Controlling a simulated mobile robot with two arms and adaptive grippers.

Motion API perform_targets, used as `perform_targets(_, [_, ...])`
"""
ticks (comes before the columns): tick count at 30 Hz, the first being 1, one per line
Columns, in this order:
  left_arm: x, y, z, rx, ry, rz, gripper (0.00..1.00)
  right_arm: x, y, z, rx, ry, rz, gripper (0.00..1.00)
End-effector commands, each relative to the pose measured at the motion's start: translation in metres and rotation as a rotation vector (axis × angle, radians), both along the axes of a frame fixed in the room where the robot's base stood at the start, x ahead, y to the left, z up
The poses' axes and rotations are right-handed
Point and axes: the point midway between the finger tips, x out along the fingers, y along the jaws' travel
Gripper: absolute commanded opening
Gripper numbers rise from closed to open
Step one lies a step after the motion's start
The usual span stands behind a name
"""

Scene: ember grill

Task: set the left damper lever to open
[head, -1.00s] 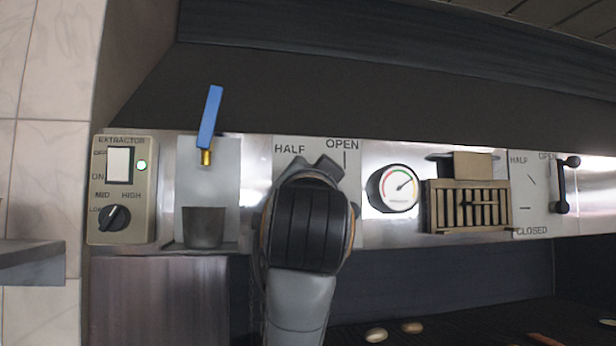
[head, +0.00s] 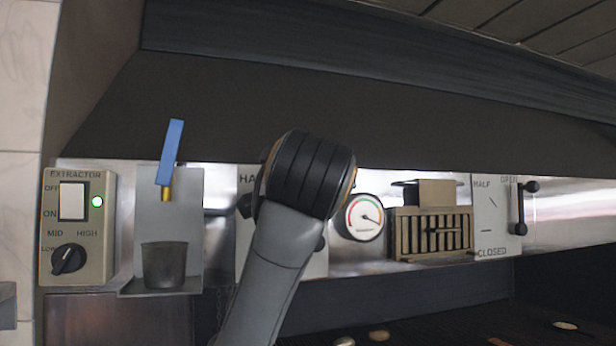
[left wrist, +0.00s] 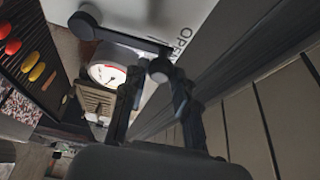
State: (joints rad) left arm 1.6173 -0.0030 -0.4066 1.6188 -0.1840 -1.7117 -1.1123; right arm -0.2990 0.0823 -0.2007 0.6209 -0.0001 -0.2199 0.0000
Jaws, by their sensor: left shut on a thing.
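The left damper panel (head: 312,264) is mostly hidden behind my left gripper and arm in the head view; part of its HALF label shows. In the left wrist view the dark lever bar (left wrist: 128,37) runs from a round pivot to a knob, beside the OPEN label (left wrist: 183,40). My left gripper (left wrist: 160,76) is shut on the lever's knob end, one finger on each side. In the head view my left wrist covers the fingertips. My right gripper is not in view.
The extractor box (head: 78,225), a blue-handled tap (head: 170,152) over a cup (head: 164,265), a gauge (head: 364,216) and a slatted vent (head: 432,234) line the wall. The right damper lever (head: 522,208) points to OPEN. A dark hood (head: 330,95) overhangs.

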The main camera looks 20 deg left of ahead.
Motion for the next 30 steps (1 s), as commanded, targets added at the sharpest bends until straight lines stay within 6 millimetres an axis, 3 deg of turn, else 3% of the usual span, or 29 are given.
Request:
perform_targets(23, [0.0055,-0.0076,0.0028,0.083,0.051,0.002,0.0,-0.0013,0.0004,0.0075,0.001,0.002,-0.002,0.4])
perform_targets(24, [0.0055,-0.0076,0.0028,0.083,0.051,0.002,0.35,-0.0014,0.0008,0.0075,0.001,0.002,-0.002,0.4])
perform_targets(27, [0.0056,-0.0077,0.0025,0.082,0.052,0.002,0.5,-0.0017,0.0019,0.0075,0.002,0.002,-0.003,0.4])
perform_targets(30, [0.0056,-0.0079,0.002,0.082,0.053,0.001,0.5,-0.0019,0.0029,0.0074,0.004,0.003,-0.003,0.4])
